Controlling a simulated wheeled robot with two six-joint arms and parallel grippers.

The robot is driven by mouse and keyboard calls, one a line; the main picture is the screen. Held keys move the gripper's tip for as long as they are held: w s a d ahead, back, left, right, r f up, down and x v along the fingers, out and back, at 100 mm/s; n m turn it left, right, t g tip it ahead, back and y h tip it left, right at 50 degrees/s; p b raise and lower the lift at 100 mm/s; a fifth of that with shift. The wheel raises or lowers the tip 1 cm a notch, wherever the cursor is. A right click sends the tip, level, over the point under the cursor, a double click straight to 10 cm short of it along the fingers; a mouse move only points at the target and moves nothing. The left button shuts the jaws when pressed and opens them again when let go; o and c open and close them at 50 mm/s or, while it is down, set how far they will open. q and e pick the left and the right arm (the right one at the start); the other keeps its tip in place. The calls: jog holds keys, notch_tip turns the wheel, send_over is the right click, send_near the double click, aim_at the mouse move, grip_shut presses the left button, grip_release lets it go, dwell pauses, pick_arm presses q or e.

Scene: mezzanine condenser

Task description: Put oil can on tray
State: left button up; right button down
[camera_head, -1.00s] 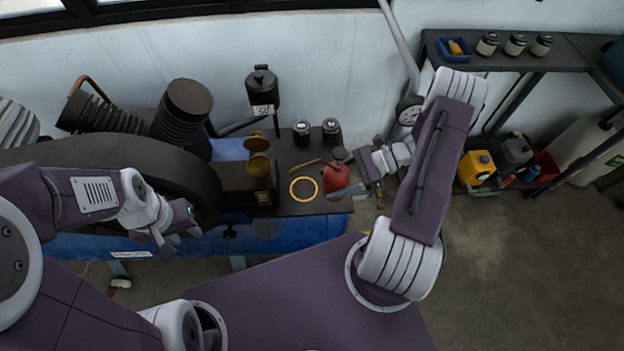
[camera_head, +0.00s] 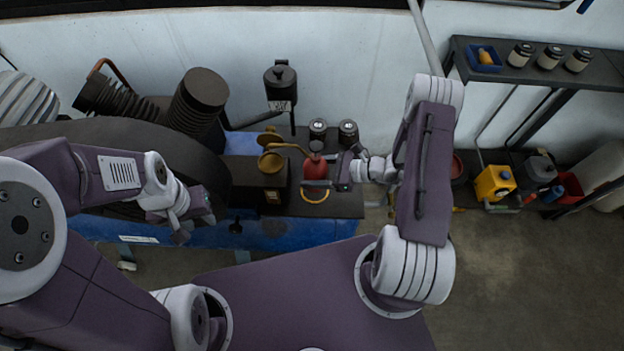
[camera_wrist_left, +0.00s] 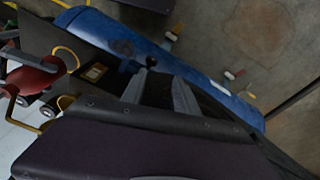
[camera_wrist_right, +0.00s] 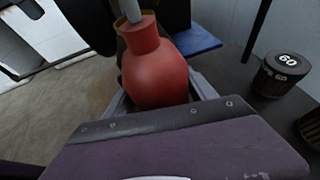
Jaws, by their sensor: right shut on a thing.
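The red oil can (camera_head: 317,168) is held in my right gripper (camera_head: 322,184), behind the yellow ring (camera_head: 315,197) in the head view. Its thin brass spout (camera_head: 288,147) points left, by the brass cups on the dark box. The can fills the middle of the right wrist view (camera_wrist_right: 156,75), between the fingers. A dark tray-like surface (camera_head: 342,207) bears the yellow ring; the can hides the ring's back. I cannot tell whether the can touches that surface. My left gripper (camera_head: 183,228) is open and empty (camera_wrist_left: 160,95), left of the dark box and above the blue base.
Two dark jars (camera_head: 348,133) stand behind the can. The dark box (camera_head: 259,183) with an open brass cup (camera_head: 271,162) is left of it. A blue tray (camera_head: 483,58) with an orange item and several jars sit on the right bench. A yellow container (camera_head: 494,183) stands below.

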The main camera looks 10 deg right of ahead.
jog(key=shift+w+a+f+b, duration=0.15)
jog(key=shift+f+b, duration=0.2)
jog(key=shift+f, duration=1.75)
jog(key=shift+c, duration=1.5)
grip_release()
jog(key=shift+f, duration=0.1)
